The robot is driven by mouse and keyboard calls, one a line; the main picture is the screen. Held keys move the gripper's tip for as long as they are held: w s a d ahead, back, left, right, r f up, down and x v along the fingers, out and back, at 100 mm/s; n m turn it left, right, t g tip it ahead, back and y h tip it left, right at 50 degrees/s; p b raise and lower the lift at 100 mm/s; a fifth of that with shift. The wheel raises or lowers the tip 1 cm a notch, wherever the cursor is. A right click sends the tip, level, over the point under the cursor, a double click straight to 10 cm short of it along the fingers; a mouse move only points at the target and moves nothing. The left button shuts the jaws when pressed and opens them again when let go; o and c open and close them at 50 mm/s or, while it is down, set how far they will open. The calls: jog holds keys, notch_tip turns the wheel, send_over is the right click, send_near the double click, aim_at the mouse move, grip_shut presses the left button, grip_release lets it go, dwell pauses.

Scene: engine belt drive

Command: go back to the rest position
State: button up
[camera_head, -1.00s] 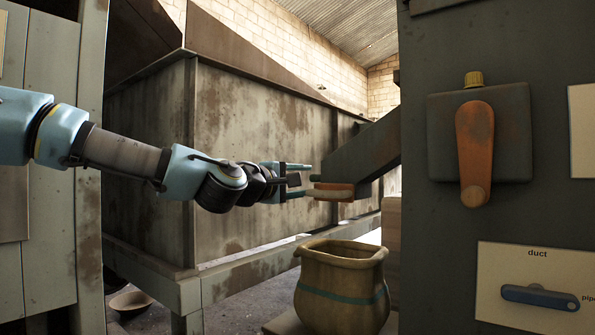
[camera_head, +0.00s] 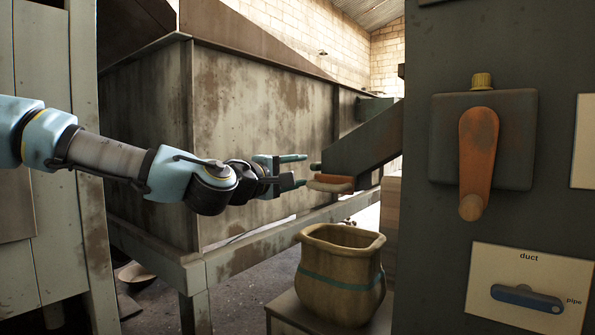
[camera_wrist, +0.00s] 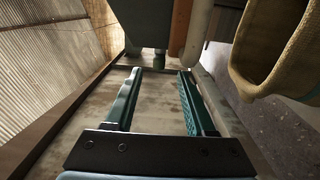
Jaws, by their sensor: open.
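My gripper (camera_head: 302,170) is open and empty, its two fingers pointing right toward the end of a dark sloping chute (camera_head: 362,146). The chute's underside and lip stand beyond the fingertips at the top. Whether a finger touches the lip is hard to tell.
A tan sack-like container (camera_head: 340,276) with a green stripe stands open below the chute. A grey panel with an orange lever (camera_head: 477,160) and a blue handle (camera_head: 526,298) fills the right. A large rusty bin (camera_head: 260,140) stands behind my arm.

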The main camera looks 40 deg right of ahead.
dwell(0.4)
notch_tip(320, 180, down, 12)
jog(key=a+m+g+y+p, duration=0.1)
jog(key=a+m+g+y, duration=0.1)
jog(key=m+y, duration=0.15)
jog(key=w+a+f+m+y+p, duration=0.15)
jog(key=a+f+y, duration=0.25)
jog(key=a+f, duration=0.4)
jog(key=w+a+f+m+y, duration=0.1)
jog(key=w+a+f+y, duration=0.25)
jog(key=a+f, duration=0.45)
jog(key=s+a+r+n+y+p, duration=0.1)
jog(key=s+a+r+y, duration=0.1)
jog(key=a, duration=0.9)
jog(key=s+a+r+g+y, duration=0.1)
jog(key=a+r+y, duration=0.1)
jog(key=a, duration=0.8)
jog(key=s+a+r+n+y+p, duration=0.1)
jog(key=s+a+y, duration=0.1)
jog(key=a, duration=0.9)
notch_tip(320, 180, up, 38)
jog(key=p, duration=3.8)
jog(key=shift+w+d, duration=0.15)
jog(key=shift+d, duration=0.25)
jog(key=shift+c, duration=0.4)
